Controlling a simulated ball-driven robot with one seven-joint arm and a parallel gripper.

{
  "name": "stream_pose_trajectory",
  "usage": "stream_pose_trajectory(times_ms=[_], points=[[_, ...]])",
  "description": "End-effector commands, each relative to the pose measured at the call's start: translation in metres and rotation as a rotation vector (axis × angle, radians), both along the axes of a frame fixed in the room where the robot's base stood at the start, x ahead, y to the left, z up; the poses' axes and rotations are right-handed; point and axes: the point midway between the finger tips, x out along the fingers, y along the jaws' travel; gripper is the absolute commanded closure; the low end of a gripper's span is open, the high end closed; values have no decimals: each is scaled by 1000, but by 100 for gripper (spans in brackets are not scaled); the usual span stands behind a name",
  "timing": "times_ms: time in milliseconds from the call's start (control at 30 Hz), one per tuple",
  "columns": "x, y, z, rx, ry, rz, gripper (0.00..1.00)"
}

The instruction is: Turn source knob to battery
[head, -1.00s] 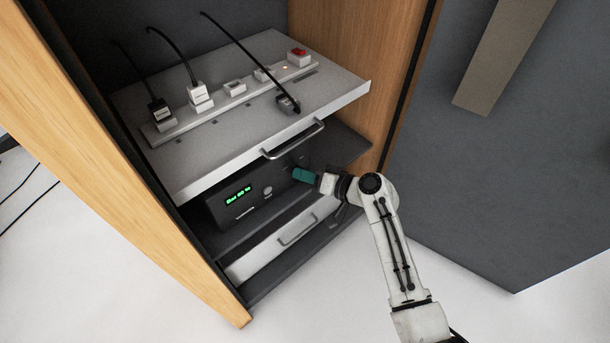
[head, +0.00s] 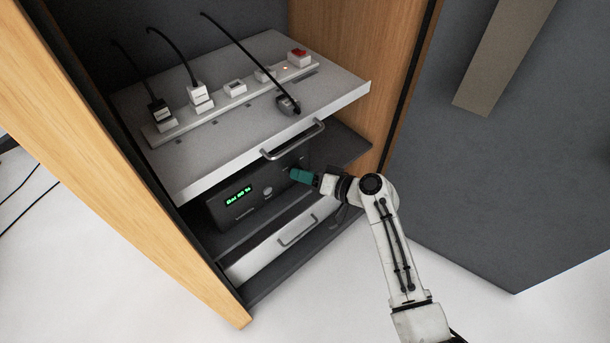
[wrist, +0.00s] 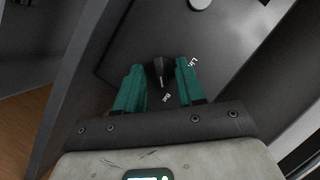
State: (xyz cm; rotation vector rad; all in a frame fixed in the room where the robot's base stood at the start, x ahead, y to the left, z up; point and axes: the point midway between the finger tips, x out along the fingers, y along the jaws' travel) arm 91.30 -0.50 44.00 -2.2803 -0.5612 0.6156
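The source knob (wrist: 158,72) is small and dark with a white pointer line, on the dark front panel of the device (head: 240,208). In the wrist view the pointer line faces the "Bat" label, with the "Lin" label to the right. My gripper (wrist: 160,68) has two teal fingers, one on each side of the knob, with a gap showing beside it. It looks open around the knob, not clamped. In the head view my gripper (head: 298,175) is at the right part of the panel and the knob is largely hidden. The green display (head: 238,195) seems to start with "Bat".
A grey shelf (head: 330,90) with a handle (head: 293,139) sits just above my gripper and carries a power strip (head: 215,107) with plugs. A white drawer (head: 265,258) is below the device. The wooden cabinet wall (head: 345,60) stands to the right.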

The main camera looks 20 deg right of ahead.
Motion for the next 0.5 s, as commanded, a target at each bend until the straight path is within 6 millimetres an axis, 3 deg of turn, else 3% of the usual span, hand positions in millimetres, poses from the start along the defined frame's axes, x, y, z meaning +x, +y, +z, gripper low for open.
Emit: stream_pose_trajectory(times_ms=[167,500], points=[[-13,-10,6,0,1,-4,62],[-64,-44,23,1,2,-3,62]])
